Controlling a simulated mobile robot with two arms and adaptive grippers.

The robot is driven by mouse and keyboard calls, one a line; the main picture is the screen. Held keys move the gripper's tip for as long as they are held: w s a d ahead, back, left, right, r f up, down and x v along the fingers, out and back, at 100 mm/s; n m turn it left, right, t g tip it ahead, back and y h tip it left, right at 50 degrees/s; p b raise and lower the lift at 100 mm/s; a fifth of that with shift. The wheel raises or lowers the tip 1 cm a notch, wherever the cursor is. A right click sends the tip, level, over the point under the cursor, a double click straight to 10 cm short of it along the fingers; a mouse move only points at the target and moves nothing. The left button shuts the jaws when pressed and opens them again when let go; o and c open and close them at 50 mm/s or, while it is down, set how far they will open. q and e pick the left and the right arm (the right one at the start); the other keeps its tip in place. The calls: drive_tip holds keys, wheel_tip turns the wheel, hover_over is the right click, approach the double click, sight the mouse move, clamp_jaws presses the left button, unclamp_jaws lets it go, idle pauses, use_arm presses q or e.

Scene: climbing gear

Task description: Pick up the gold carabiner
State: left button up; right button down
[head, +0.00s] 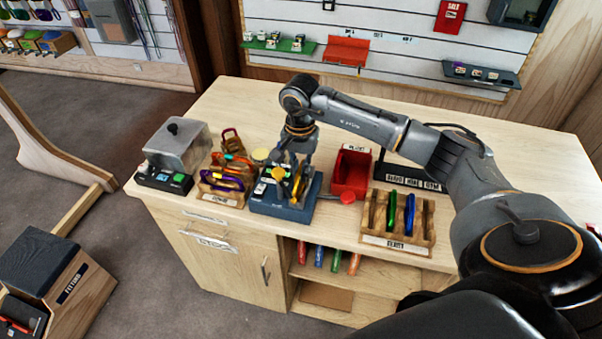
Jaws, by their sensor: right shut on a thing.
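The gold carabiner (298,182) shows as a thin gold loop at the blue box (284,208) on the wooden counter. My right gripper (292,172) reaches down from above and is shut on the gold carabiner. The fingers hide part of it, and I cannot tell whether it still touches the box. My left gripper is not in view.
Left of the blue box is a wooden rack (222,194) with purple and other coloured carabiners, then a grey machine (177,150). To the right are a red bin (351,172) and a slotted wooden rack (398,238). The counter's (500,150) back right is mostly clear.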

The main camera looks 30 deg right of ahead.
drive_tip(key=shift+w+a+r+b, duration=0.1)
drive_tip(key=shift+r+b, duration=0.5)
drive_tip(key=shift+b, duration=0.05)
drive_tip(key=s+a+r+b, duration=0.1)
drive_tip(key=s+r+b, duration=0.4)
drive_tip(key=s+r, duration=0.6)
drive_tip(key=s, duration=0.3)
drive_tip(key=shift+a+r+b, duration=0.25)
drive_tip(key=shift+a+b, duration=0.05)
